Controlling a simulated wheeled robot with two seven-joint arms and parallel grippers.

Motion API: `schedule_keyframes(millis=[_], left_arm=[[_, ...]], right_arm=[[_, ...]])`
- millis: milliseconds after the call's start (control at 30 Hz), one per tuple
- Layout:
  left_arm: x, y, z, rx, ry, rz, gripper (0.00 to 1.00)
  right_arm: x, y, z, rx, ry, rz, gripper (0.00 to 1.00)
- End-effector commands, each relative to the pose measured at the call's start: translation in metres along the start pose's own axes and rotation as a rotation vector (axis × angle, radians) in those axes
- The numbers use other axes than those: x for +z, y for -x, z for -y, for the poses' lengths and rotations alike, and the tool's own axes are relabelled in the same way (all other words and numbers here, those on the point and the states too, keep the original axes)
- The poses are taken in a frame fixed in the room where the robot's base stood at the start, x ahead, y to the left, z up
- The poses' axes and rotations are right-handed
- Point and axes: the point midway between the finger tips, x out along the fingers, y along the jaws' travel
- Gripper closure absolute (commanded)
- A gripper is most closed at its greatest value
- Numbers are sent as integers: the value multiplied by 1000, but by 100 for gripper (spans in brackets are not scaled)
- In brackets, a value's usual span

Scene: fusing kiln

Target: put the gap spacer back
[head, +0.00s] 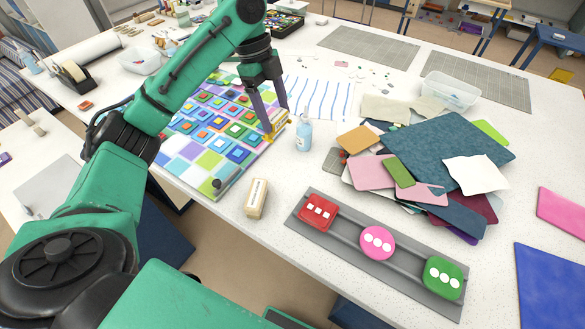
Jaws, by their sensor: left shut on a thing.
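My left gripper (273,122) reaches in from the upper left, fingers pointing down. It is shut on a small yellow piece (268,138), which looks like the gap spacer; the fingers partly hide it. The piece is at the right edge of the board of coloured glass squares (182,172), near its far right corner. I cannot tell whether it touches the board. My right gripper is not in view.
A small light-blue bottle (304,134) stands just right of the gripper. A wooden block (257,198) lies nearer. A grey strip (296,217) holds red, pink and green dotted pieces. Glass sheets (450,153) are piled at the right. White table shows between them.

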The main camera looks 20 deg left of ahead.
Motion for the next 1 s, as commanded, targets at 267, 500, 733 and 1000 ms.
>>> schedule_keyframes(millis=[267,500,733,1000], left_arm=[[24,-86,-2,5,2,2,81],[36,-128,-2,3,0,1,81],[42,-152,-1,0,-2,2,81],[43,-154,-1,0,-2,1,19]], right_arm=[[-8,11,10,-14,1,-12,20],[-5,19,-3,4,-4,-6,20],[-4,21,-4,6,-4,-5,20],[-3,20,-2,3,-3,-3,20]])
